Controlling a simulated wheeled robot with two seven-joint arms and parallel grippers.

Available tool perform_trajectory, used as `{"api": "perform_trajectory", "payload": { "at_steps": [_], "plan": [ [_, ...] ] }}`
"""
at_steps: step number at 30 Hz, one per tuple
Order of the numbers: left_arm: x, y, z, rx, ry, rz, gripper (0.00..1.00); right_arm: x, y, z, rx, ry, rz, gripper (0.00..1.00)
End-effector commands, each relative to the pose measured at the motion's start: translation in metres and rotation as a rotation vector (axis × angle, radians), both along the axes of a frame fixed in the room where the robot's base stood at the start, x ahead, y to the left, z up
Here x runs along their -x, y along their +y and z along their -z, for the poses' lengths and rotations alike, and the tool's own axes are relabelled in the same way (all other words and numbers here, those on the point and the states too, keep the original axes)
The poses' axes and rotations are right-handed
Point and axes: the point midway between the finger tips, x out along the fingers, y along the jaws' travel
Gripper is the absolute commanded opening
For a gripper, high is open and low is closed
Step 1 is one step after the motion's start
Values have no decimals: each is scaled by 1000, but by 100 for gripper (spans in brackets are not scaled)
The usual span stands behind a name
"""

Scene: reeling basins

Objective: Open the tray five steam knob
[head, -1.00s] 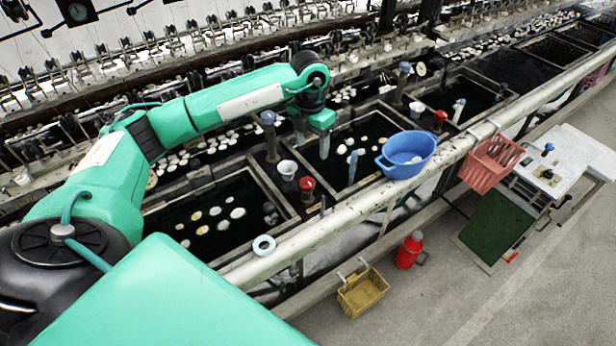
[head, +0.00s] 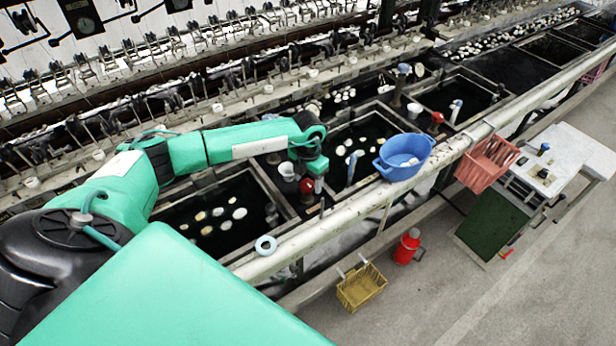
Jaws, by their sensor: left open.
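A red knob (head: 307,186) stands on the divider between the two nearer basins. Another red knob (head: 437,118) stands on a divider further right. I see no number that tells which one belongs to tray five. My left gripper (head: 318,184) points down just beside the nearer red knob, at its right and partly over it. Its jaws are open, small and partly hidden by the hand. I cannot tell whether a finger touches the knob. My right gripper is not in view.
A blue tub (head: 404,168) sits on the front rail to the right. A white cup (head: 287,170) stands beside the nearer red knob. A light-blue ring (head: 265,246) lies on the rail.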

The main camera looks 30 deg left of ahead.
Motion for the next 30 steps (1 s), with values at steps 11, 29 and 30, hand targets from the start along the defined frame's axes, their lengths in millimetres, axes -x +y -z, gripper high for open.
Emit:
{"api": "perform_trajectory", "payload": {
  "at_steps": [11,29,30],
  "plan": [
    [0,0,1,0,0,0,43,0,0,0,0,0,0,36],
    [0,0,2,0,-1,-106,18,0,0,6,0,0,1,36],
    [0,1,2,0,-1,-131,18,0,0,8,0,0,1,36]
  ]
}}
